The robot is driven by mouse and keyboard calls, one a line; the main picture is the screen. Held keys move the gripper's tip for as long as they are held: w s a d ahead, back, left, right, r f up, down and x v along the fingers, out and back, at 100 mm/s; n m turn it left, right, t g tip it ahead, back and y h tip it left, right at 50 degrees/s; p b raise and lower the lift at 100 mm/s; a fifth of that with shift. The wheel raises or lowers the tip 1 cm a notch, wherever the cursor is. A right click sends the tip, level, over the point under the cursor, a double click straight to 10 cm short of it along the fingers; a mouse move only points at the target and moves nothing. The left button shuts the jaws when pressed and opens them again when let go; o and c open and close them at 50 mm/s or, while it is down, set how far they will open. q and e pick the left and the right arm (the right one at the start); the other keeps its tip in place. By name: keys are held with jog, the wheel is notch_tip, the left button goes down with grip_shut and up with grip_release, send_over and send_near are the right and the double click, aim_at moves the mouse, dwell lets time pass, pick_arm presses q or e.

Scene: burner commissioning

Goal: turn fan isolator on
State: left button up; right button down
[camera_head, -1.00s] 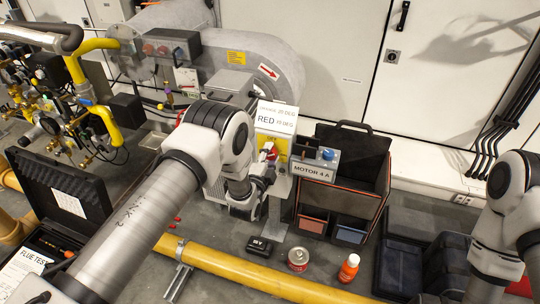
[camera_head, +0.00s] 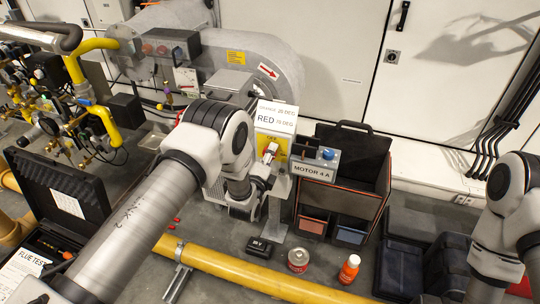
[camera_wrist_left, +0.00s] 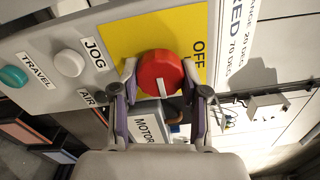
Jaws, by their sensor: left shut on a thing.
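The fan isolator has a red rotary knob on a yellow plate (camera_wrist_left: 125,35), with the word OFF at its right in the left wrist view. The red knob (camera_wrist_left: 165,66) has a white mark at its lower edge in that view, not toward OFF. My left gripper (camera_wrist_left: 159,80) is shut on the knob, one finger on each side. In the head view, the yellow plate (camera_head: 279,147) is partly hidden by my left gripper (camera_head: 268,158). My right arm is at the right edge; its gripper is out of view.
A grey MOTOR 4 A box (camera_head: 315,172) stands close right of the gripper. JOG (camera_wrist_left: 67,62) and TRAVEL (camera_wrist_left: 13,76) buttons share the panel.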

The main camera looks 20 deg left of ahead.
dwell(0.3)
pick_arm(q)
jog(key=o, duration=1.2)
jog(key=shift+c, duration=0.2)
jog(key=shift+s, duration=0.1)
jog(key=s, duration=1.1)
jog(key=shift+s+a, duration=0.15)
jog(key=shift+s, duration=0.25)
